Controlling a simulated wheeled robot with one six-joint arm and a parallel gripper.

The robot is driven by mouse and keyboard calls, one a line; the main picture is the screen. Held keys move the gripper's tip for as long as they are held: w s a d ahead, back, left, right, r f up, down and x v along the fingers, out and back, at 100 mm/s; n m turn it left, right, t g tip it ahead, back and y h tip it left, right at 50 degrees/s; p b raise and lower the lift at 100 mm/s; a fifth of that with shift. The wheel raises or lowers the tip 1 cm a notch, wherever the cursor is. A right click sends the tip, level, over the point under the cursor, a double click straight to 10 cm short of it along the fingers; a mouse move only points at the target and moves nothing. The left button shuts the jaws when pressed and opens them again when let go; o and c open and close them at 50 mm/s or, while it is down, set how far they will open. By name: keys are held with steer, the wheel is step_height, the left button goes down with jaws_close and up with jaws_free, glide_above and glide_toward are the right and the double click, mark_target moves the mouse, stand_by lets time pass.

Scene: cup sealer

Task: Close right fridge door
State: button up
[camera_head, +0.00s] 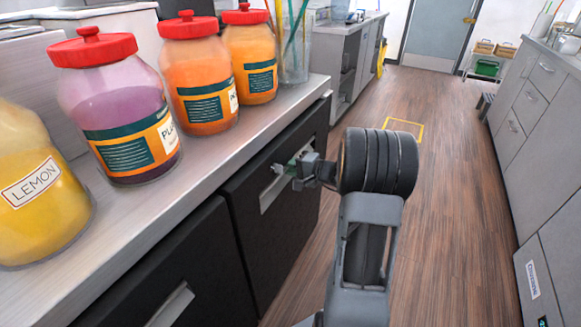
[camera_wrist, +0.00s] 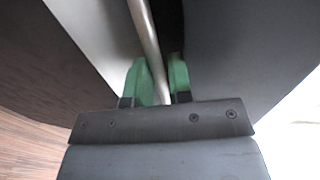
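The right fridge door (camera_head: 247,194) is a dark panel under the counter, with a pale metal handle (camera_head: 268,192). It looks about flush with the front beside it; whether a small gap remains I cannot tell. The left fridge door (camera_head: 212,262) is a similar dark panel nearer to me, with its own metal handle (camera_head: 172,306). My gripper (camera_head: 290,169) is at the right door's handle. In the wrist view, the green fingertips of my gripper (camera_wrist: 161,84) lie close on both sides of the metal handle edge (camera_wrist: 146,32) and appear shut on it.
The counter (camera_head: 200,177) above the doors holds jars with red lids (camera_head: 115,110), a yellow lemon jar (camera_head: 38,190) and a clear container with straws (camera_head: 293,55). Wooden floor (camera_head: 455,200) is clear to the right, up to grey cabinets (camera_head: 535,95).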

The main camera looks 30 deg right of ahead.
steer(key=shift+d, duration=0.1)
steer(key=p+v, duration=0.1)
steer(key=v, duration=1.2)
steer(key=shift+s, duration=0.35)
